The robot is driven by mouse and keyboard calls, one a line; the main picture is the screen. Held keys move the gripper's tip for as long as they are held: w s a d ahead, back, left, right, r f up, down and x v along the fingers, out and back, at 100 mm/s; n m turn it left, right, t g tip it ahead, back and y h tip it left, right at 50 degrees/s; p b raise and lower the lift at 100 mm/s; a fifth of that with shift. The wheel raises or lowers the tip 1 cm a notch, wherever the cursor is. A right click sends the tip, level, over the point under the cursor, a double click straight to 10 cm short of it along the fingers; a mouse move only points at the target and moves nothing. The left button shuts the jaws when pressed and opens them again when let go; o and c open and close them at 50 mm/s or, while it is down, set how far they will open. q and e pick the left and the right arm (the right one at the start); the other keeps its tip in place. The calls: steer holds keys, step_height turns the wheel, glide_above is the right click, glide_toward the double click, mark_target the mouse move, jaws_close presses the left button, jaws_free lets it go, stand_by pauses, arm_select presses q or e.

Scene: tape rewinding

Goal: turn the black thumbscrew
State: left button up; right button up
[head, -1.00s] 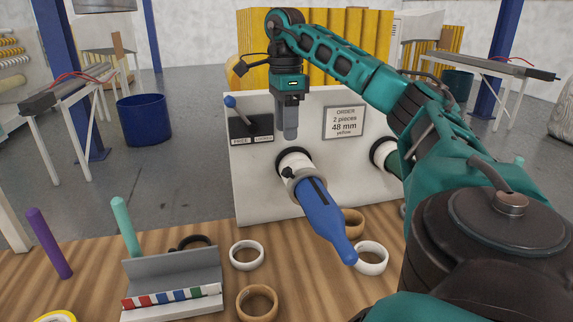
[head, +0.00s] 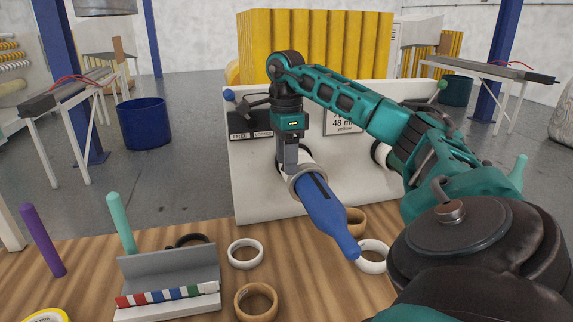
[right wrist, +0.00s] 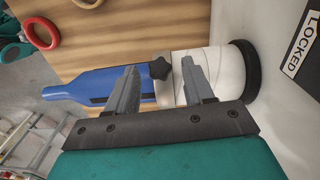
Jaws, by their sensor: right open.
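The black thumbscrew (right wrist: 160,69) is a small star-shaped knob. In the right wrist view it lies between the two open fingers of my right gripper (right wrist: 160,88), with clear space on both sides. It sits where a blue tapered piece (right wrist: 80,88) meets a pale collar and white roll (right wrist: 228,74). In the head view my right gripper (head: 288,158) points down just above the roll and collar, and it hides the thumbscrew. The blue piece (head: 325,212) sticks out from the white panel (head: 250,190). My left gripper is not seen.
A lever with a blue knob (head: 229,95) and FREE and LOCKED labels is on the panel, left of my arm. Several rings, including a white one (head: 245,243) and a tan one (head: 257,292), lie on the wooden table. A grey holder (head: 168,265) stands at front left.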

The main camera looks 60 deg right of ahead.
steer(key=shift+f, duration=0.35)
steer(key=shift+c, duration=0.3)
jaws_close()
